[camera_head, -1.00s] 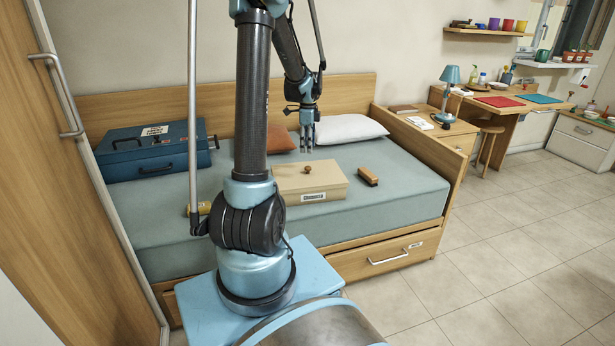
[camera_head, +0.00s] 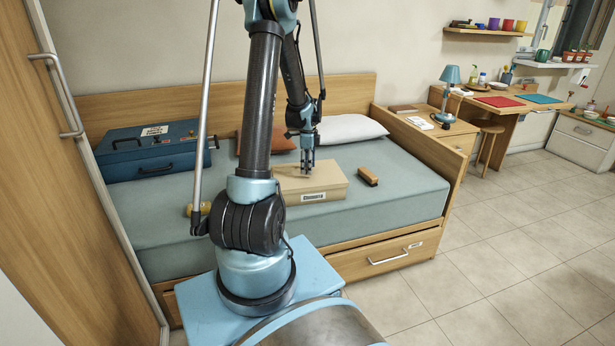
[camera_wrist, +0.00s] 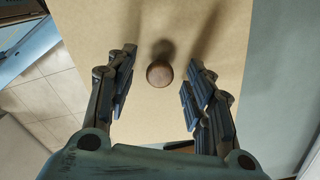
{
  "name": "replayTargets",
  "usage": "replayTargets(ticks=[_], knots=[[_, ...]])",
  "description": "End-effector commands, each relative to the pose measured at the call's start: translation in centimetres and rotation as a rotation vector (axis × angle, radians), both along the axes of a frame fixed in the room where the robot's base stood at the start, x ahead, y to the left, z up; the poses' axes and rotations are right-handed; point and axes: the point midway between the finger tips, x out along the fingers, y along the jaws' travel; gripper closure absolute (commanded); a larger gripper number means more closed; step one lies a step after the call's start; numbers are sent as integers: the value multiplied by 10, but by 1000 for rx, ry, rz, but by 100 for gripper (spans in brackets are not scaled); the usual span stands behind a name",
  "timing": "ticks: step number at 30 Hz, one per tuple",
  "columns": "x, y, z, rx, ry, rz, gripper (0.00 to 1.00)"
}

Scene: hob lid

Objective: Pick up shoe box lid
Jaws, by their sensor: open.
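The shoe box (camera_head: 322,196) is a beige box with a label on its front, lying on the bed. Its flat lid (camera_head: 328,176) is on top, and the lid also fills much of the wrist view (camera_wrist: 80,25). A round brown knob (camera_wrist: 159,74) stands on the lid; in the head view my gripper hides it. My gripper (camera_head: 307,171) is over the lid, pointing down. In the wrist view my gripper (camera_wrist: 158,85) is open, with one finger on each side of the knob and a gap to both. I cannot tell how far the fingertips are above the lid.
A brush-like wooden block (camera_head: 368,176) lies right of the box. A blue case (camera_head: 150,150) is at the bed's left, and an orange pillow (camera_head: 268,142) and a white pillow (camera_head: 350,129) lie behind. The bed's right part (camera_head: 415,185) is clear.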

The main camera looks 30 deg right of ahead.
Motion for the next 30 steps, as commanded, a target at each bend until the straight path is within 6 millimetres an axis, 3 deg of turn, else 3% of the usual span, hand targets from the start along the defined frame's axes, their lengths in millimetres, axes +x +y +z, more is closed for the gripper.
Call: replayTargets(ticks=[6, 12, 13, 23, 30], knots=[[0, 0, 0, 0, 0, 0, 52], [0, 0, 0, 0, 0, 0, 97], [0, 0, 0, 0, 0, 0, 100], [0, 0, 1, 0, 0, 0, 100], [0, 0, 26, 0, 0, 0, 100]])
